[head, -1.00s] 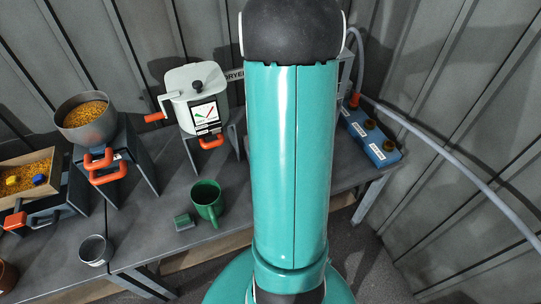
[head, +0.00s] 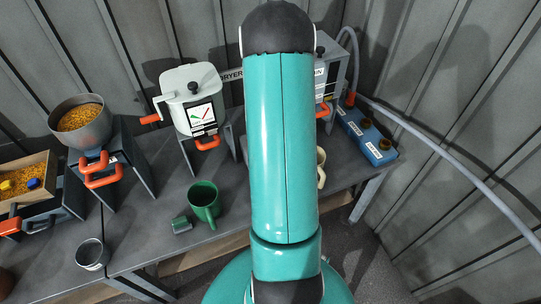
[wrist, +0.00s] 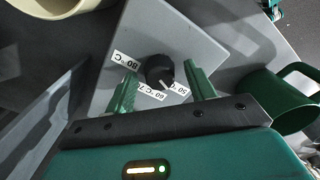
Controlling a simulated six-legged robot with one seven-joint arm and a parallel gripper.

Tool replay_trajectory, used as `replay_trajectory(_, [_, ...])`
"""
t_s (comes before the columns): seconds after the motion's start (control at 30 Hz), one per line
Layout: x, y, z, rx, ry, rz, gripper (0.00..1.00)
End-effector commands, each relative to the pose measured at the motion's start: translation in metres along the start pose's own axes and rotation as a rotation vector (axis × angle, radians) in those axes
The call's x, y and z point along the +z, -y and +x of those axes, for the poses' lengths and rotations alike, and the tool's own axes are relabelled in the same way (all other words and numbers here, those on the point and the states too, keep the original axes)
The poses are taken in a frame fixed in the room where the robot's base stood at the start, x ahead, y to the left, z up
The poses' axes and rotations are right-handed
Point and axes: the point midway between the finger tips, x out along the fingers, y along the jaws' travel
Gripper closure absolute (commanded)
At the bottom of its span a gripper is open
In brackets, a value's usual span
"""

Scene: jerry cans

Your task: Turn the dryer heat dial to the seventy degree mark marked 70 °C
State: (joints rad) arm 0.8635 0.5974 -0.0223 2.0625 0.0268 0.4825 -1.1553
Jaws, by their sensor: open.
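The dark round heat dial (wrist: 160,70) sits on a grey panel (wrist: 190,38) in the wrist view. White labels surround it: 80 °C (wrist: 125,60), a 60 °C label (wrist: 152,96) and a 50 label (wrist: 180,89). A label beginning with 7 is partly hidden by the left finger. A pale pointer mark on the dial points down toward the 60 and 50 labels. My gripper (wrist: 160,72) is open, its green fingers on either side of the dial. Whether they touch it is unclear. In the head view my arm hides the dial.
A dark green mug (wrist: 278,103) is right of the panel, and a cream vessel (wrist: 60,5) is at upper left. In the head view, a white lidded machine (head: 190,90) stands left of my arm, and a blue block (head: 368,138) lies at right.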

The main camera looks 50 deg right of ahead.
Motion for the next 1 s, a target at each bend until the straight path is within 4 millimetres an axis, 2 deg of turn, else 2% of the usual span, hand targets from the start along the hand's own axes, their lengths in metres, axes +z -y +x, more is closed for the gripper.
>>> replay_trajectory(0.1, [0.0000, -0.0002, -0.0004, 0.000, 0.000, 0.000, 0.47])
replay_trajectory(0.3, [0.0000, -0.0002, -0.0006, 0.000, 0.000, 0.000, 0.87])
replay_trajectory(0.33, [0.0000, -0.0002, -0.0006, 0.000, 0.000, 0.000, 0.90])
replay_trajectory(0.67, [-0.0001, -0.0002, -0.0008, 0.001, 0.000, 0.034, 0.90])
replay_trajectory(1.0, [-0.0003, -0.0001, -0.0010, 0.001, 0.000, 0.229, 0.90])
